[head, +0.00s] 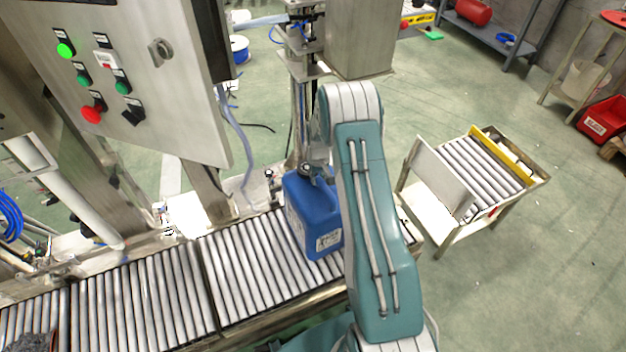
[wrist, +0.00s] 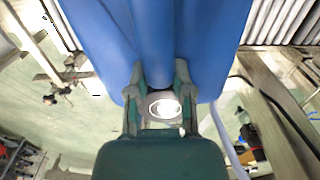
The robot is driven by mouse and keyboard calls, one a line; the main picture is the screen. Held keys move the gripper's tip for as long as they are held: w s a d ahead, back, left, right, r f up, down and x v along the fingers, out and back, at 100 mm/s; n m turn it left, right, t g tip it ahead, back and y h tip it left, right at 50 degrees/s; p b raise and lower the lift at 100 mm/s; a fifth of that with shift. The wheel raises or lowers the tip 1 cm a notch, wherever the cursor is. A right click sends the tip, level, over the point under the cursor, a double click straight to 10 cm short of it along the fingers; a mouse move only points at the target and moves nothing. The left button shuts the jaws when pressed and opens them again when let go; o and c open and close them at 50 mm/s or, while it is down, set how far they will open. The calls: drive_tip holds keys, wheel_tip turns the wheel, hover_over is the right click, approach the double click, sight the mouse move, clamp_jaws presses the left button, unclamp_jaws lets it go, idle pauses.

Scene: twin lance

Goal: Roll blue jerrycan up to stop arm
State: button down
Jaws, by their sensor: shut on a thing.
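The blue jerrycan (head: 311,222) stands upright on the roller conveyor (head: 235,268), near the right end of the rollers in the head view. In the wrist view its blue body (wrist: 205,35) fills the top middle. My gripper (wrist: 160,85) is shut on the jerrycan, with a finger on each side of its blue handle and a pale round opening or cap between them. In the head view my arm hides the jerrycan's right side and most of the gripper. I cannot make out which part is the stop arm.
A control panel (head: 135,75) with buttons overhangs the conveyor at the left. A steel column (head: 297,110) stands behind the jerrycan. A separate short roller table (head: 480,175) with a yellow edge stands to the right, with open floor around it.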

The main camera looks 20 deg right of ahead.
drive_tip(key=shift+s+d+f, duration=0.1)
drive_tip(key=shift+d+f, duration=0.05)
drive_tip(key=shift+d, duration=0.95)
drive_tip(key=shift+s+d+f, duration=0.1)
drive_tip(key=shift+d, duration=1)
drive_tip(key=d, duration=1)
drive_tip(key=shift+m, duration=0.4)
drive_tip(key=shift+d+f+m, duration=0.15)
drive_tip(key=shift+d+m, duration=0.15)
drive_tip(key=shift+d, duration=0.8)
idle(0.5)
unclamp_jaws()
drive_tip(key=shift+w+d, duration=0.1)
drive_tip(key=shift+w+r, duration=0.1)
drive_tip(key=shift+r, duration=0.15)
